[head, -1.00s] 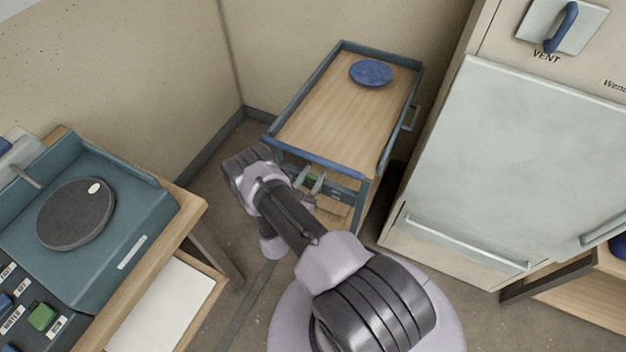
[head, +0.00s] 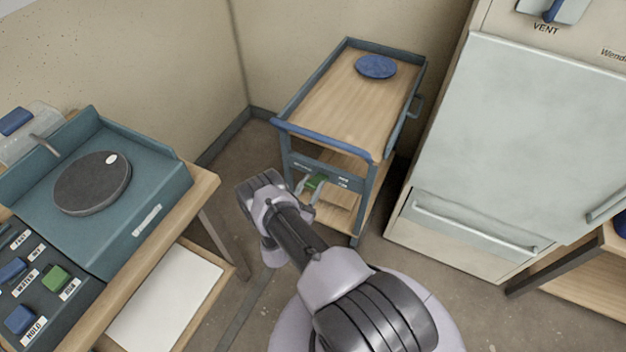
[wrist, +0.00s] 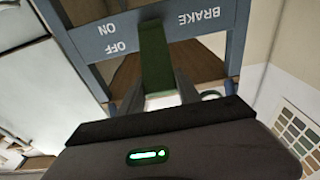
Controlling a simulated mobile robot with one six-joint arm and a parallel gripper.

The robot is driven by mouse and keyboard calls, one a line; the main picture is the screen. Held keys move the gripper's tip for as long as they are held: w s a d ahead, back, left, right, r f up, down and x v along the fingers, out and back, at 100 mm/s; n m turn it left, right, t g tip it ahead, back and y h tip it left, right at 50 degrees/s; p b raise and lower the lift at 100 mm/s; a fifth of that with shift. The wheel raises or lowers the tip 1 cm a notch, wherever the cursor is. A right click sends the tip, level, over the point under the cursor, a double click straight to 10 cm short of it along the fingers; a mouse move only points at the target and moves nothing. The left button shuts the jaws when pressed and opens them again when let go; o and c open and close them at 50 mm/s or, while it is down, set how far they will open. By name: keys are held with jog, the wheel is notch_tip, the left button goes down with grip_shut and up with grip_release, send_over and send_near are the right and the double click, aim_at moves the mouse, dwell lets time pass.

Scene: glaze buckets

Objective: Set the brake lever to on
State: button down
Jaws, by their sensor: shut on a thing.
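The cart's brake lever (head: 316,181) is a green bar on the blue-grey front panel (head: 345,183) below the cart's blue handle. It also shows in the wrist view (wrist: 154,55), pointing from the panel toward the camera. The panel's words BRAKE, OFF and ON read upside down there, with OFF and ON to the left of the lever. I cannot tell which mark the lever lines up with. My gripper (head: 311,188) is at the cart front, its two fingers on either side of the lever. In the wrist view my gripper (wrist: 162,92) is shut on the lever's near end.
The wooden-topped cart (head: 340,105) stands in the corner with a blue disc (head: 376,67) on it. A large pale cabinet (head: 540,130) stands close on its right. A bench with a teal wheel unit (head: 150,195) is at left. Some bare floor lies between bench and cart.

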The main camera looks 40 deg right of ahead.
jog(key=shift+s+a+f+b, duration=0.2)
jog(key=shift+f+b, duration=0.1)
jog(key=shift+f, duration=0.4)
jog(key=shift+s+a+f+t+h+b, duration=0.1)
jog(key=shift+a+f+t+h+b, duration=0.1)
jog(key=shift+f+h+b, duration=0.45)
jog(key=shift+a+f+t+h+b, duration=0.2)
jog(key=shift+f+h+b, duration=0.25)
jog(key=shift+h, duration=0.3)
jog(key=c, duration=0.8)
grip_release()
jog(key=shift+d, duration=0.1)
jog(key=shift+c, duration=0.2)
